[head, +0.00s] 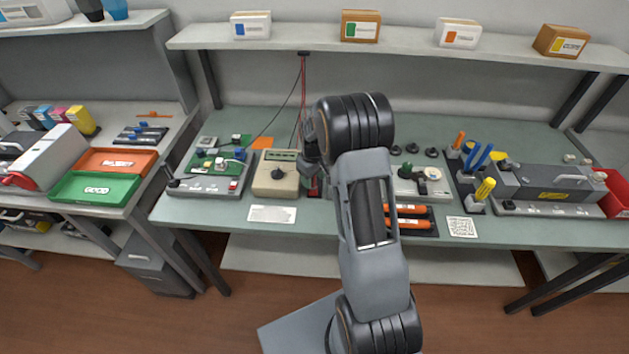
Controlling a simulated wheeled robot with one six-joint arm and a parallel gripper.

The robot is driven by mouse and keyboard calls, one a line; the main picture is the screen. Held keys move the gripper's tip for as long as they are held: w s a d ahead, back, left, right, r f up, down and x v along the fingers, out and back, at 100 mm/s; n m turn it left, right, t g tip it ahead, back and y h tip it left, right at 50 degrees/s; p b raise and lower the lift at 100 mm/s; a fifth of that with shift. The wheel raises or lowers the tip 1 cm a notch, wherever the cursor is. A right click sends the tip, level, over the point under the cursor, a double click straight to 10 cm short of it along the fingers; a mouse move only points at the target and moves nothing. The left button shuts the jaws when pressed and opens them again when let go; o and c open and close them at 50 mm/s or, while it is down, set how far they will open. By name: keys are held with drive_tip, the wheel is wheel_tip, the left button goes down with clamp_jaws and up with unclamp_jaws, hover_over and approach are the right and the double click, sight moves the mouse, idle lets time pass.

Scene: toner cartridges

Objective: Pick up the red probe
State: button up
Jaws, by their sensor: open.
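A red and a black lead hang from a small holder (304,53) under the upper shelf. The red lead (303,78) runs down behind the end of my arm. A small red piece (314,188) shows just below my wrist, right of the beige meter (275,178); it may be the red probe or its stand, and most of it is hidden. My gripper (313,178) is over this spot at the bench, open, with its fingertips largely hidden by the wrist. I cannot tell whether it touches the probe.
A circuit board fixture (211,175) stands left of the meter. Orange-handled tools (408,224) lie right of my forearm. Farther right are a tool holder (470,190) and a grey toner unit (548,185). A white label (271,214) lies at the front edge.

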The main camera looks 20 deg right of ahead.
drive_tip(key=shift+c, duration=0.3)
clamp_jaws()
drive_tip(key=shift+r, duration=0.1)
